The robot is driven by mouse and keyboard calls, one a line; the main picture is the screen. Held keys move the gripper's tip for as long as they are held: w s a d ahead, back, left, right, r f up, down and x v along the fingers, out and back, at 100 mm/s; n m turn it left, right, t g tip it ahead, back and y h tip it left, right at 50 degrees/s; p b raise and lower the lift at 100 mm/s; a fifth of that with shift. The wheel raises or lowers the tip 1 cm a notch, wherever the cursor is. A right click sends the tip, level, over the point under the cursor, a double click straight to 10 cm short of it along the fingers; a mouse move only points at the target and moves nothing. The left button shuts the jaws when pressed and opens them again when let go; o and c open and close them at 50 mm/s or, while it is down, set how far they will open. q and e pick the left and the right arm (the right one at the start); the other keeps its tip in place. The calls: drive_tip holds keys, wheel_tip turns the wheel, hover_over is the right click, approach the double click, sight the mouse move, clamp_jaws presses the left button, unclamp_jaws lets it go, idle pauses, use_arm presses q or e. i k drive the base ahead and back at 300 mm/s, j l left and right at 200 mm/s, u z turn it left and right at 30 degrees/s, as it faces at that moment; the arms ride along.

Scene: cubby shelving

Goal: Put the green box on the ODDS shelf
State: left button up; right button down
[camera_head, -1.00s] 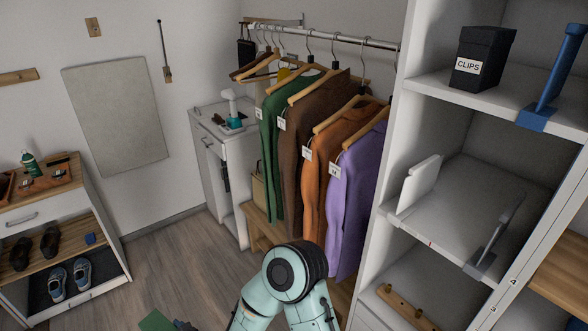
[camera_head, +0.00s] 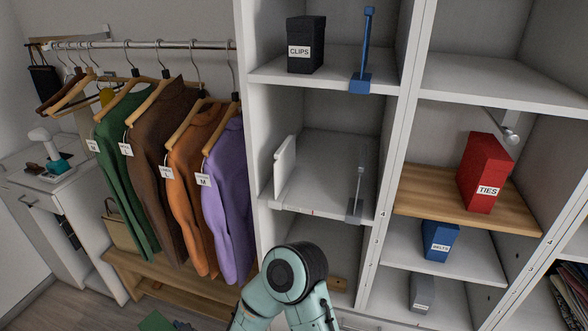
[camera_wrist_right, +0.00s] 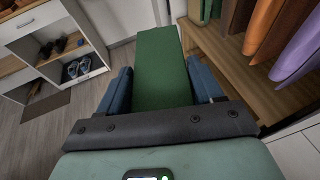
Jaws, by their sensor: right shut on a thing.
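The green box (camera_wrist_right: 156,55) is between the two blue fingers of my right gripper (camera_wrist_right: 162,86) in the right wrist view. The gripper is shut on it. Only a corner of the green box (camera_head: 154,321) shows at the bottom edge of the head view, low and left of my teal arm. The cubby shelving (camera_head: 388,170) fills the middle and right of the head view. I cannot read an ODDS label on any shelf. My left gripper is not in view.
The shelving holds a black CLIPS box (camera_head: 306,44), a red TIES box (camera_head: 484,172), a blue BELTS box (camera_head: 439,240) and a grey box (camera_head: 422,291). A blue bookend (camera_head: 362,75) and a white panel (camera_head: 285,165) stand on shelves. Hanging sweaters (camera_head: 225,200) are left of it.

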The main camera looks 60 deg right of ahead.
sight(321, 190)
drive_tip(key=j+z, duration=0.1)
drive_tip(key=z, duration=0.25)
drive_tip(key=i+j+z, duration=0.1)
drive_tip(key=z, duration=0.3)
drive_tip(key=i+j+z, duration=0.1)
drive_tip(key=z, duration=0.25)
